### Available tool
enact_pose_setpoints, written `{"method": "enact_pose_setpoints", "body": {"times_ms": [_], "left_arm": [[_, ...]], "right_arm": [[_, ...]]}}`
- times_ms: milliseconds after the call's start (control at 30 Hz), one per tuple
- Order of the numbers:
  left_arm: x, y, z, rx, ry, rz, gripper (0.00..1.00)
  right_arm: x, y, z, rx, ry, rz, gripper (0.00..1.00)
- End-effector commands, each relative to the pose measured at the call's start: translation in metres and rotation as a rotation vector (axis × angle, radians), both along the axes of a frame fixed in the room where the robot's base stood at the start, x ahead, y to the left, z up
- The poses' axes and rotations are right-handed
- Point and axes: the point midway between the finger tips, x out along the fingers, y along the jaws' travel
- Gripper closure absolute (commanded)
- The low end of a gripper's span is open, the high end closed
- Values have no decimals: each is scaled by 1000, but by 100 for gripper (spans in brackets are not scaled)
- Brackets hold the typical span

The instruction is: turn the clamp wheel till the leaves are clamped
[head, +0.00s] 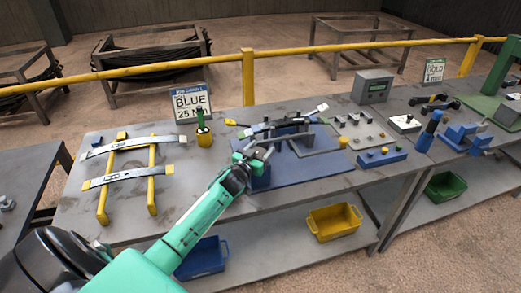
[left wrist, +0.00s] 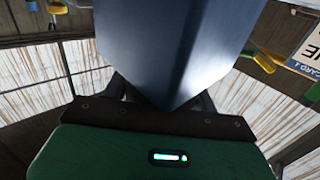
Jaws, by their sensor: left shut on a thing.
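The clamp fixture (head: 318,138) stands on a blue base plate (head: 310,167) in the middle of the bench. Leaves (head: 287,123) lie across it, with pale ends reaching out left and right. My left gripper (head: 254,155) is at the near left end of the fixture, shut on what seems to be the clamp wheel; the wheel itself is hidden. In the left wrist view a large blue block (left wrist: 175,45) of the fixture fills the middle, in front of my gripper's fingers (left wrist: 162,98). I cannot tell whether the leaves are tight. My right gripper is not in view.
Two leaf springs (head: 133,145) lie on a yellow rack (head: 152,195) at left. A blue button box (head: 381,159) is at right. Yellow (head: 335,222) and blue bins (head: 203,258) sit on the lower shelf.

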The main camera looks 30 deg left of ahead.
Motion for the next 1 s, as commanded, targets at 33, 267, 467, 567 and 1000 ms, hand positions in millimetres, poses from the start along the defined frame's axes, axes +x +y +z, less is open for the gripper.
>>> {"method": "enact_pose_setpoints", "body": {"times_ms": [33,267,467,567,1000], "left_arm": [[0,0,1,4,0,-10,64],[0,0,2,6,2,-99,64],[0,-2,1,9,3,-236,64],[0,-2,1,10,3,-315,64],[-2,-9,-3,6,-1,-677,64]], "right_arm": [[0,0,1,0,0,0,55],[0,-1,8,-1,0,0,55],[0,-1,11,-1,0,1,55],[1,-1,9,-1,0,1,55],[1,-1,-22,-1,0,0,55]]}}
